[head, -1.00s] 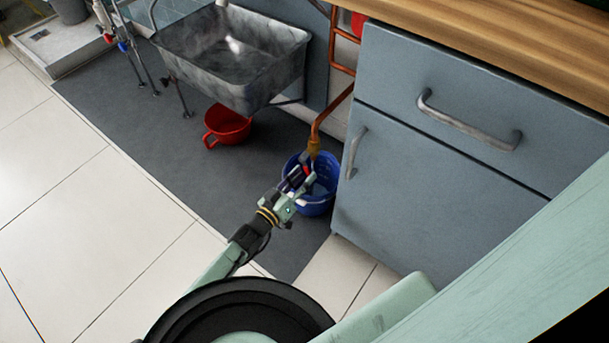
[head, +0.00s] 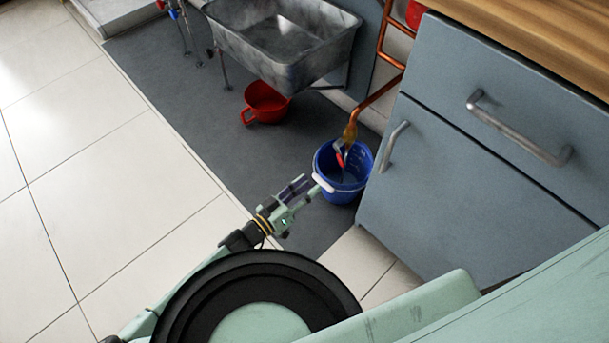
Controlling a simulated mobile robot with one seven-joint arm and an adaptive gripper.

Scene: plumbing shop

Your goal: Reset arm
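My gripper (head: 306,187) is in the lower middle of the head view, at the end of my pale green arm. It is above the dark mat, just left of a blue bucket (head: 331,192) and apart from the copper pipe. I see nothing held in it, but its fingers are small and seen from behind, so I cannot tell how far they are apart. The blue bucket with a white handle grip stands on the floor below the copper pipe (head: 377,96). A red-handled part (head: 341,153) shows at the pipe's lower end, over the bucket.
A grey cabinet (head: 463,190) with metal handles and a wooden top (head: 540,45) stands at the right. A stone sink (head: 282,45) hangs at the back, with a red pot (head: 265,101) under it on the dark mat (head: 190,105). The tiled floor at left is clear.

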